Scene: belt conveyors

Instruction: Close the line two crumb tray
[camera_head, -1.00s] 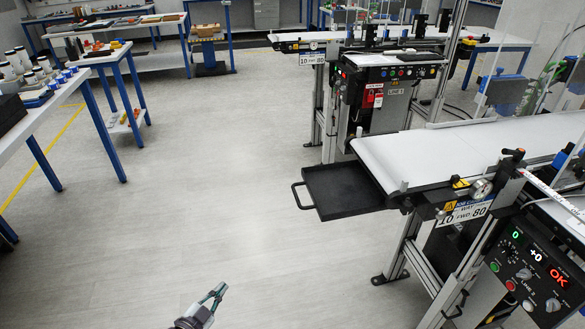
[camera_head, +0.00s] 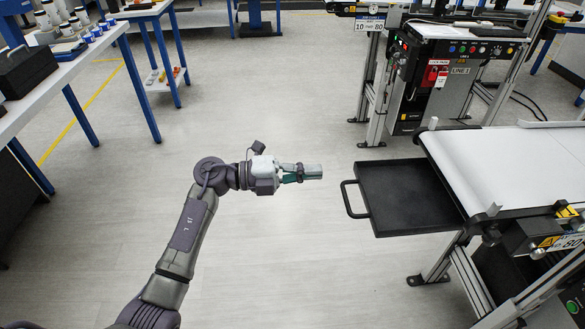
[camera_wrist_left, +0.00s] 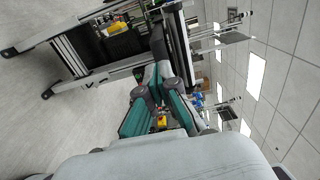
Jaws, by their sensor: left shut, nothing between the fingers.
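The black crumb tray (camera_head: 405,198) sticks out to the left from under the end of the nearer white belt conveyor (camera_head: 500,165). Its bar handle (camera_head: 347,200) faces left. My left gripper (camera_head: 318,172) is shut and empty, pointing right. In the head view it appears left of the handle and slightly above it, with a gap between. The left wrist view shows the teal fingers (camera_wrist_left: 160,90) together; the tray cannot be told clearly there. My right gripper is not in view.
Another conveyor with a control panel (camera_head: 462,55) stands behind. A white table (camera_head: 62,80) with bottles and a black box is at the left. A blue-legged bench (camera_head: 165,45) stands at the back. The floor (camera_head: 250,110) between is clear.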

